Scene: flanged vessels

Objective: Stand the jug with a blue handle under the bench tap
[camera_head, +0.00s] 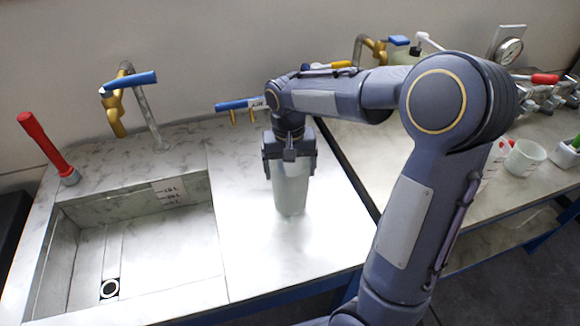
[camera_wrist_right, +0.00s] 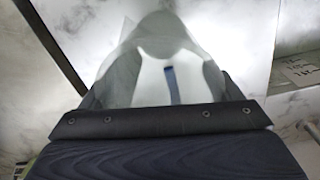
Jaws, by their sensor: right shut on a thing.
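A translucent, pale jug (camera_head: 291,190) is upright over the bare worktop right of the sink. My right gripper (camera_head: 290,158) is shut on its upper part from above. Whether its base touches the worktop I cannot tell. In the right wrist view the jug (camera_wrist_right: 150,85) fills the space between the fingers, with a narrow blue strip (camera_wrist_right: 171,85) showing on or through it, perhaps its handle. The brass bench tap (camera_head: 114,112) with a blue lever stands behind the sink, left of the jug. My left gripper is not in view.
The sink basin (camera_head: 140,255) with a drain lies at the left. A red-handled fitting (camera_head: 45,145) stands at its back left corner. A blue bar on brass posts (camera_head: 238,105) is behind the jug. White cups (camera_head: 524,158) and a gauge (camera_head: 510,51) are on the right bench, beyond a gap.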

